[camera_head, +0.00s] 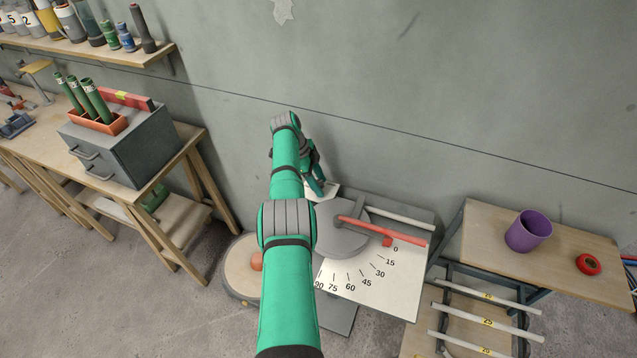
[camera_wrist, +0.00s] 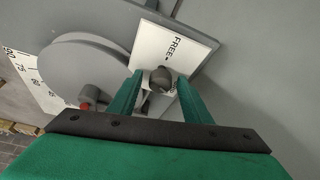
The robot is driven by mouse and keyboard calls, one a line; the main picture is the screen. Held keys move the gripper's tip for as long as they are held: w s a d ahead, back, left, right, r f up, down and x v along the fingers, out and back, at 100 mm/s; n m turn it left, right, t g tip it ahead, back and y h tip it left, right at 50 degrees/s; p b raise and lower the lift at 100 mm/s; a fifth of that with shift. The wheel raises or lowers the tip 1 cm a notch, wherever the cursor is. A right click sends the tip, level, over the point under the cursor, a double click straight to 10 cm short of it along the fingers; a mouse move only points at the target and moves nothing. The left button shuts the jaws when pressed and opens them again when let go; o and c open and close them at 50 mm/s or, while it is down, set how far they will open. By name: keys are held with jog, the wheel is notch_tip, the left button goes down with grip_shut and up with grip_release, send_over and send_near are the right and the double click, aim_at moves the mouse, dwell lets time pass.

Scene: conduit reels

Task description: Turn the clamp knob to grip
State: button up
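The clamp knob (camera_wrist: 162,77) is a dark grey rounded knob on a white plate (camera_wrist: 178,47) that reads "FREE". In the wrist view my gripper (camera_wrist: 161,76) is open, with one green finger on each side of the knob. Gaps show between the knob and both fingertips. A dark part of the knob or its pointer shows below it between the fingers. In the head view my gripper (camera_head: 316,180) is at the back of the bender table (camera_head: 400,296), and my arm hides the knob.
A grey disc (camera_head: 338,232) with a red lever (camera_head: 380,230) lies on the angle scale, the lever near 0. A side table (camera_head: 590,245) at right holds a purple cup (camera_head: 528,231) and a red tape roll (camera_head: 588,264). A workbench with a grey drawer box (camera_head: 122,145) stands left.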

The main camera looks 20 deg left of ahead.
jog(key=w+v, duration=0.1)
jog(key=v, duration=0.9)
jog(key=shift+s+a+r, duration=0.2)
jog(key=shift+s+r, duration=0.2)
jog(key=shift+s, duration=0.05)
